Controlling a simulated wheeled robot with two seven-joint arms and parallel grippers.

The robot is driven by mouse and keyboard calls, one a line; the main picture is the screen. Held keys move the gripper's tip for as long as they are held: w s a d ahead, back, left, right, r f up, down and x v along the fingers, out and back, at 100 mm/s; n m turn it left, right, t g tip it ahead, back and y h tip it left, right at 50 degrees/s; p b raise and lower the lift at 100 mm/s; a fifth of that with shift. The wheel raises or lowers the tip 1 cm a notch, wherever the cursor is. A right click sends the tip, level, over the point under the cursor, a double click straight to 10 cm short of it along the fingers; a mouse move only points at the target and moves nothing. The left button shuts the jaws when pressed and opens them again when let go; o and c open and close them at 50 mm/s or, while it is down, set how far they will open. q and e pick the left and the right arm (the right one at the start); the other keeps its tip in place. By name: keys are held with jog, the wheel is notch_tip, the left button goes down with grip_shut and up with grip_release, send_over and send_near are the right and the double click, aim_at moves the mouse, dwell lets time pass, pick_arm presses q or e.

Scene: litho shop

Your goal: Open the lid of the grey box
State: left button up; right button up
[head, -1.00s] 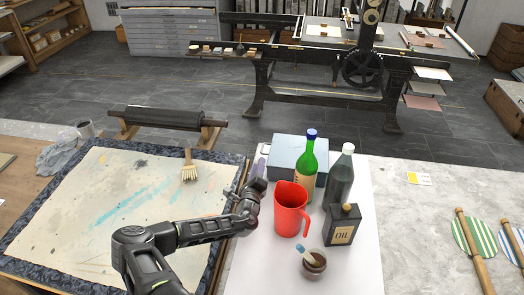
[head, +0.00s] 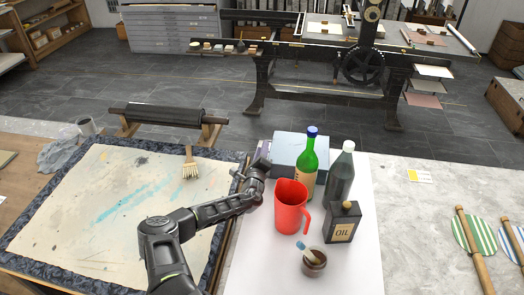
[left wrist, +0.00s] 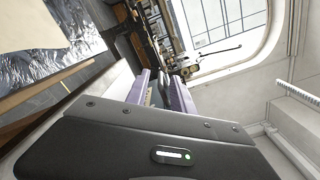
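The grey box (head: 300,142) stands at the back of the white sheet in the head view, its flat pale top down. The green bottle hides part of its front and right side. My left gripper (head: 264,152) is at the box's left side, close to it; I cannot tell whether they touch. The box is not clearly seen there. My right gripper is not in view.
In front of the box stand the green bottle (head: 307,165), a dark bottle (head: 339,178), a red jug (head: 291,207), an oil can (head: 341,222) and a small pot (head: 314,263). A brush (head: 190,165) lies on the stained sheet at left. Bare table (head: 415,215) lies to the right.

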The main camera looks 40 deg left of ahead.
pick_arm(q)
jog(key=c, duration=0.6)
grip_shut()
